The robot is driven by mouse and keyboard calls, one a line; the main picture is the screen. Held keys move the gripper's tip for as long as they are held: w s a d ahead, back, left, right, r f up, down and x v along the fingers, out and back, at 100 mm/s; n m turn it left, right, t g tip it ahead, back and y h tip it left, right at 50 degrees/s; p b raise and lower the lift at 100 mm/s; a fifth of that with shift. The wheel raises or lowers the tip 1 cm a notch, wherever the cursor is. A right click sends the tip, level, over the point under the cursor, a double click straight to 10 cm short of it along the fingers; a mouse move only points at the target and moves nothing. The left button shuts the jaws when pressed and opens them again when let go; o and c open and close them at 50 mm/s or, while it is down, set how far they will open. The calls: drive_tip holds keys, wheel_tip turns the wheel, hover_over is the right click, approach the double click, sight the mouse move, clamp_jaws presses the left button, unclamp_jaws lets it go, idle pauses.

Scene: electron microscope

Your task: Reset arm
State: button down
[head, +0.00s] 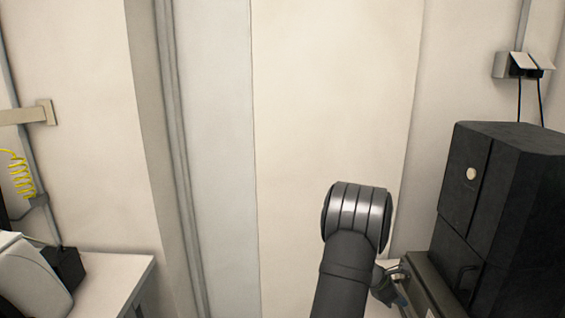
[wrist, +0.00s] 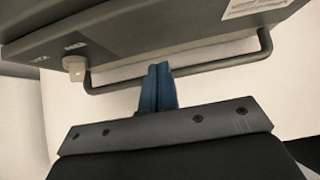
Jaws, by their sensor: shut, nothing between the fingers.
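My gripper (wrist: 158,68) shows in the wrist view with its two blue fingers pressed together and nothing between them. The fingertips overlap in the picture with a grey bar handle (wrist: 215,68) on a dark grey unit (wrist: 150,28). I cannot tell whether they touch it. In the head view my dark arm rises from the bottom, right of the middle, with a ribbed grey joint at its top.
A black cabinet (head: 508,215) stands close to the right of my arm. A wall socket with cables (head: 522,66) is above it. A white table (head: 115,275) with equipment is at the lower left. The pale wall area in the middle is clear.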

drive_tip(key=shift+d, duration=0.95)
